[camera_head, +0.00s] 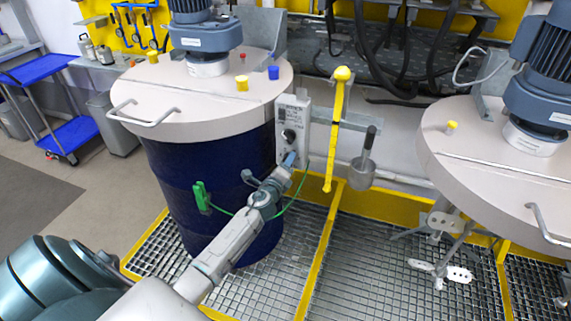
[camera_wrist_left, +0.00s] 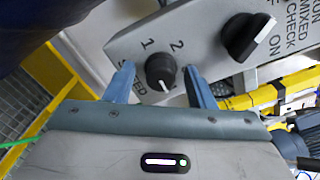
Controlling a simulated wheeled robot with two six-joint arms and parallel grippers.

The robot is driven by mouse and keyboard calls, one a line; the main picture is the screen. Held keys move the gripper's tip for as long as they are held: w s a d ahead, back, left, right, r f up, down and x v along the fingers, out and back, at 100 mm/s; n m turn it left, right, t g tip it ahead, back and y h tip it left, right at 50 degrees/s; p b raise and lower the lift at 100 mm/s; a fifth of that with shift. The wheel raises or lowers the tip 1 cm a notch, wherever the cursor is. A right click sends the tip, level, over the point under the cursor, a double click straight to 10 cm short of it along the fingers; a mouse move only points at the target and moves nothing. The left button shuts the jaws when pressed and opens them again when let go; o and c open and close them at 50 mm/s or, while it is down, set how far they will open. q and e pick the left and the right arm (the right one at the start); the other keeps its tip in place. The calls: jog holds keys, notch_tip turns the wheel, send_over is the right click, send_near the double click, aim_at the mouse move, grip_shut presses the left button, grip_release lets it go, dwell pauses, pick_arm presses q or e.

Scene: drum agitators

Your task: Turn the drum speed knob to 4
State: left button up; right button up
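The grey control box (camera_head: 293,118) is mounted beside the blue drum (camera_head: 205,180) in the head view. In the left wrist view, its panel carries a small round black knob (camera_wrist_left: 160,70) with the printed numbers 1 and 2 near it. A white mark on this knob points down toward the gripper body. Part of the lettering beside it is hidden by a finger. My left gripper (camera_wrist_left: 160,84) is open, one blue finger on each side of the knob, with a visible gap on both sides. In the head view the left gripper (camera_head: 289,162) is at the box's lower end. My right gripper is not seen.
A larger black selector knob (camera_wrist_left: 248,36), with RUN, MIXED CHECK and ON lettering, sits farther along the panel. A green clip (camera_head: 201,197) is on the drum.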

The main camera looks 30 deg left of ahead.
pick_arm(q)
jog(key=b+v, duration=0.1)
jog(key=v, duration=0.9)
jog(key=shift+s, duration=0.4)
